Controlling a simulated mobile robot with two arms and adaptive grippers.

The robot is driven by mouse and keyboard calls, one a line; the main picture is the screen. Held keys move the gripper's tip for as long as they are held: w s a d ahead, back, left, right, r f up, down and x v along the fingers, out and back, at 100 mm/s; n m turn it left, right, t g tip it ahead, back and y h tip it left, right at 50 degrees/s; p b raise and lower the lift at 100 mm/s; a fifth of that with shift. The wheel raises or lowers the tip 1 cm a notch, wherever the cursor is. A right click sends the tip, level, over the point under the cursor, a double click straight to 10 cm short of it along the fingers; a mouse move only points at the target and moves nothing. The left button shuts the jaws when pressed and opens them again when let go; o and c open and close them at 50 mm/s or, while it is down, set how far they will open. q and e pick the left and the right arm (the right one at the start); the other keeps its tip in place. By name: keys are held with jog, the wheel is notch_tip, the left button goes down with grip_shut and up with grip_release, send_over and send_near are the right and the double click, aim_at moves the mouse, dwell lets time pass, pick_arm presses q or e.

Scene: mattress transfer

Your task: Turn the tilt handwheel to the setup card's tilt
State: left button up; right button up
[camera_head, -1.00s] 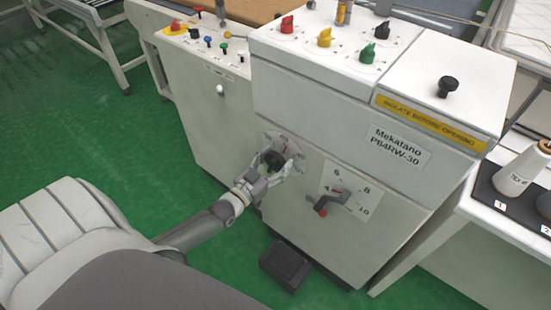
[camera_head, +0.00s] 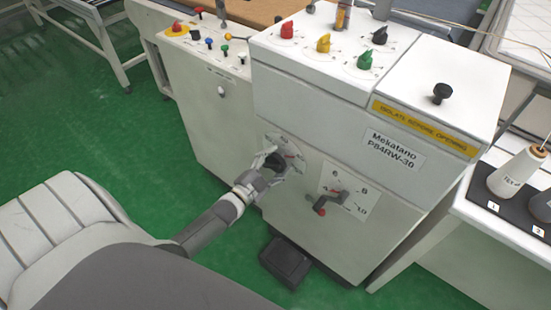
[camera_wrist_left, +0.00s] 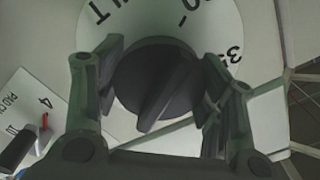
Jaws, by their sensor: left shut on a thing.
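The tilt handwheel is a dark round knob with a raised grip bar, on a pale round dial (camera_head: 287,150) on the front of the white machine. In the left wrist view the knob (camera_wrist_left: 155,85) sits between my left gripper's two fingers, and part of the dial (camera_wrist_left: 215,25) shows the marks "0" and "35", tilted. My left gripper (camera_head: 268,166) is shut on the knob; in the left wrist view its fingers (camera_wrist_left: 160,95) are on both sides of it. The gripper hides most of the knob in the head view. The setup card cannot be made out. My right gripper is not in view.
A second dial with a red-tipped lever (camera_head: 321,208) is right of the handwheel. A black pedal (camera_head: 286,262) lies on the green floor below. Coloured knobs (camera_head: 323,43) stand on the machine's top. Thread cones (camera_head: 516,172) stand on the right table.

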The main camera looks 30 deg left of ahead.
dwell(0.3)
pick_arm(q)
jog(key=o, duration=1)
jog(key=shift+s, duration=0.15)
jog(key=s, duration=0.8)
jog(key=s+a, duration=0.1)
jog(key=s, duration=0.2)
jog(key=shift+s, duration=0.4)
jog(key=shift+f, duration=0.1)
